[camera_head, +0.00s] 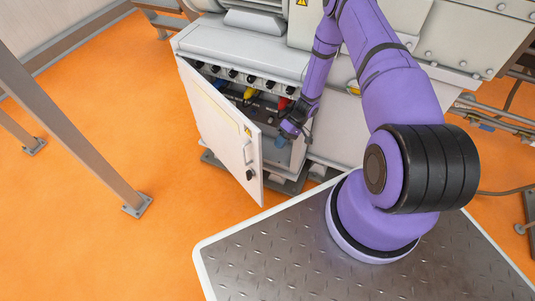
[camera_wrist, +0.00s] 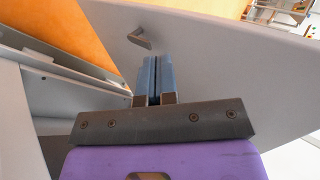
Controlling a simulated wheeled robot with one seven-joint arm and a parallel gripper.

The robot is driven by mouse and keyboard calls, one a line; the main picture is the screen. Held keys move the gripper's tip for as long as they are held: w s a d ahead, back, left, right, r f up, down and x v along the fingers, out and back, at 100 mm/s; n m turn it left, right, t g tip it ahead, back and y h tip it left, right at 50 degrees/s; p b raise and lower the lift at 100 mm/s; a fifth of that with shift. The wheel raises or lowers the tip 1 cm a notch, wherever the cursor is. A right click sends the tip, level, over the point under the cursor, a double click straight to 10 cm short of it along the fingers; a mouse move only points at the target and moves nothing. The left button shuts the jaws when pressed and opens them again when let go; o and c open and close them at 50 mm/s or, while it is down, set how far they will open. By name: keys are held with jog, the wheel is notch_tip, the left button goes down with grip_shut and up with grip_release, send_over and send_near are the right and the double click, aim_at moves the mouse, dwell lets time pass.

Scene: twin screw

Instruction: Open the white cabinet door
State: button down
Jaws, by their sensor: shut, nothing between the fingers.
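The white cabinet door (camera_head: 219,128) stands partly open in the head view, swung out to the left of the white cabinet (camera_head: 240,51). Its outer face carries a handle (camera_head: 247,152) and a black latch (camera_head: 250,174). My gripper (camera_head: 283,142) is at the cabinet opening, on the inner side of the door. In the wrist view the blue fingers of my gripper (camera_wrist: 155,78) are together and empty, pointing at the door's inner face (camera_wrist: 215,65). A small grey latch piece (camera_wrist: 140,38) sticks out there. Whether the fingertips touch the door I cannot tell.
Inside the cabinet are a yellow connector (camera_head: 249,93), a red connector (camera_head: 283,103) and a row of black knobs. A grey post (camera_head: 75,120) stands on the orange floor to the left. The floor (camera_head: 120,110) in front of the door is clear.

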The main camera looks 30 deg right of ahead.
jog(key=x, duration=0.9)
jog(key=shift+a+f, duration=0.3)
jog(key=shift+s, duration=0.15)
